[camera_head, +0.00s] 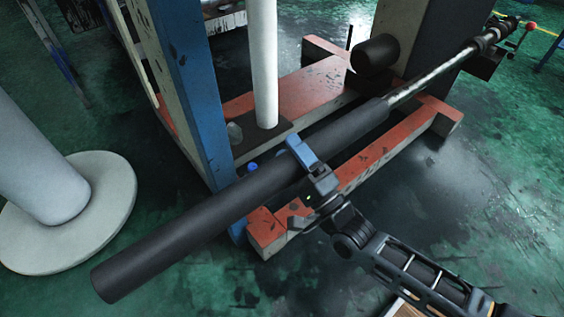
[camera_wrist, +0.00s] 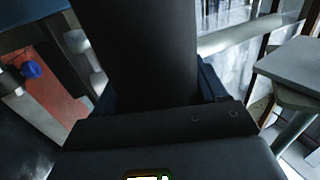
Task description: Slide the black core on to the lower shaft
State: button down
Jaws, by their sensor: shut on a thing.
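The black core (camera_head: 200,222) is a long, dark tube lying diagonally across the head view, its near end low at the left. My gripper (camera_head: 312,168) is shut on it, right of its middle. The lower shaft (camera_head: 425,80), a pale, worn metal rod, runs from the core's far end up to the right. The two look in line, and the shaft seems to enter the core's far end; how deep is hidden. In the wrist view the core (camera_wrist: 138,50) fills the top middle, in front of the gripper body; the fingers are mostly hidden.
A red base frame (camera_head: 400,150) lies under the core. A blue post (camera_head: 190,90) and a white upright roll (camera_head: 263,65) stand behind it. A short black cylinder (camera_head: 375,53) is close above the core's far end. A white roll on a round base (camera_head: 105,215) stands left.

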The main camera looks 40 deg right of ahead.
aim_at(394, 91)
jog(key=shift+d+r, duration=0.1)
jog(key=shift+d, duration=0.05)
jog(key=shift+s+d+b, duration=0.1)
jog(key=shift+d+b, duration=0.95)
jog(key=shift+d, duration=1.55)
jog(key=d+b, duration=0.1)
jog(key=d, duration=0.8)
jog(key=shift+s+d, duration=0.15)
jog(key=shift+d, duration=1.85)
jog(key=d, duration=1.6)
jog(key=shift+s+d, duration=0.15)
jog(key=shift+s, duration=0.15)
jog(key=shift+d, duration=0.75)
